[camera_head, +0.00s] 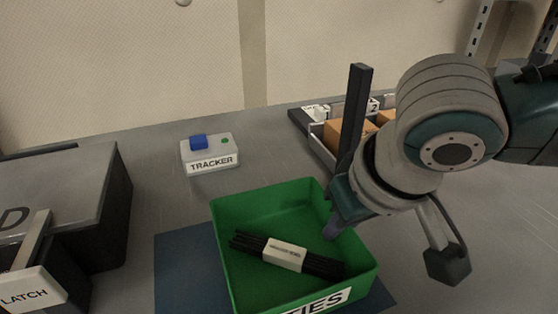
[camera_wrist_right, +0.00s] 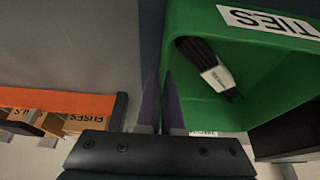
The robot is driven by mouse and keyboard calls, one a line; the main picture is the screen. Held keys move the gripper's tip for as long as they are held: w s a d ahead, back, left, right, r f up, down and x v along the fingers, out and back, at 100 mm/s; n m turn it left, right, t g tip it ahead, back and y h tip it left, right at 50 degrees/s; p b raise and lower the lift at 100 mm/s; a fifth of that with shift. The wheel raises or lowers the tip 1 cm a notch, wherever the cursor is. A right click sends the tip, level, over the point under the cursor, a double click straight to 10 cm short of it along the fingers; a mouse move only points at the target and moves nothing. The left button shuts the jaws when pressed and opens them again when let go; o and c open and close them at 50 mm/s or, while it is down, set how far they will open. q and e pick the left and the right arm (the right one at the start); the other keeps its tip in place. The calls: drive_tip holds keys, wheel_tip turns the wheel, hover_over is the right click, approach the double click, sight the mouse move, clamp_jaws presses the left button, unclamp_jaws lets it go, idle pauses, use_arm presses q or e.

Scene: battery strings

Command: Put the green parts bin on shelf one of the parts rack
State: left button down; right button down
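The green parts bin (camera_head: 228,250) sits on a dark blue mat in the head view, with a "TIES" label on its front wall. Inside it lies a bundle of black ties (camera_head: 315,263) with a white band. My right gripper (camera_head: 334,226) is at the bin's right wall, one purple finger showing inside. In the right wrist view my fingers (camera_wrist_right: 160,103) are close together at the rim of the green bin (camera_wrist_right: 190,105), one on each side of the wall; they look shut on it. My left gripper is not in view.
A grey box marked "TRACKER" (camera_head: 210,155) stands behind the bin. Orange-brown boxes in a tray (camera_head: 318,135) are behind my right arm. The mat (camera_head: 185,270) is bare left of the bin.

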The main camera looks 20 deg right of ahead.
drive_tip(key=shift+f, duration=0.1)
drive_tip(key=c, duration=1.1)
unclamp_jaws()
